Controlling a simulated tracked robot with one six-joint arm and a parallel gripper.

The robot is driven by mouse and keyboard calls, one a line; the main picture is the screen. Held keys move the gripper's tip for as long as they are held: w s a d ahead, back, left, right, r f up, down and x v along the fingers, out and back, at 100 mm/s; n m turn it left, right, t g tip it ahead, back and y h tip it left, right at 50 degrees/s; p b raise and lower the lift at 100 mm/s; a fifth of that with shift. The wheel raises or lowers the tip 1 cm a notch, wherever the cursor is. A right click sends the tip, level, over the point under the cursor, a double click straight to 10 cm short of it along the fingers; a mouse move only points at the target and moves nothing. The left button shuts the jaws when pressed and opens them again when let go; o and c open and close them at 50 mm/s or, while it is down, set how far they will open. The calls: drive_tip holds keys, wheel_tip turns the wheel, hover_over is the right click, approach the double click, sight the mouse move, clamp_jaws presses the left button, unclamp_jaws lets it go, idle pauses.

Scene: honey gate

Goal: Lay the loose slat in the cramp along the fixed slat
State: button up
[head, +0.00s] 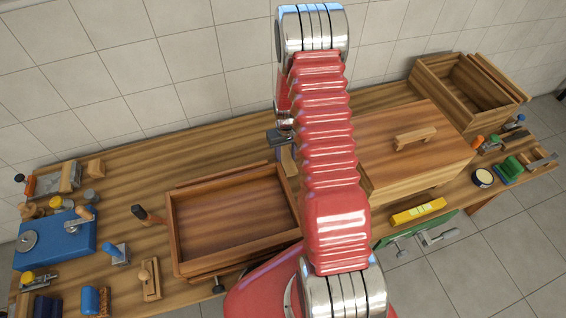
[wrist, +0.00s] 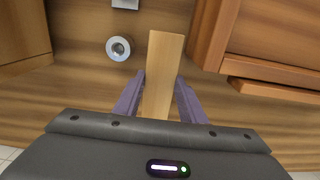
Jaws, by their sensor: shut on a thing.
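My gripper (wrist: 160,92) is shut on a flat, light-brown slat (wrist: 165,55), which stands out beyond the two purple fingers in the wrist view. In the head view my gripper (head: 286,150) is over the bench just behind the right end of a shallow reddish-brown wooden frame, partly hidden by my arm. This frame (head: 180,235) has a narrow bar along its far side and a dark knob at its front; it may be the cramp, but I cannot tell. Its corner shows at the right of the wrist view (wrist: 235,40). I cannot make out the fixed slat.
A lidded wooden box (head: 415,145) stands right of my arm, with an open crate (head: 465,90) behind it. A metal ring (wrist: 118,48) lies on the bench near the slat. A hammer (head: 148,215) and blue block (head: 60,240) are at left.

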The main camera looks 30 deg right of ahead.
sight(286, 158)
drive_tip(key=shift+f, duration=1.7)
drive_tip(key=o, duration=1.1)
wheel_tip(286, 158, up, 12)
drive_tip(key=shift+r, duration=0.1)
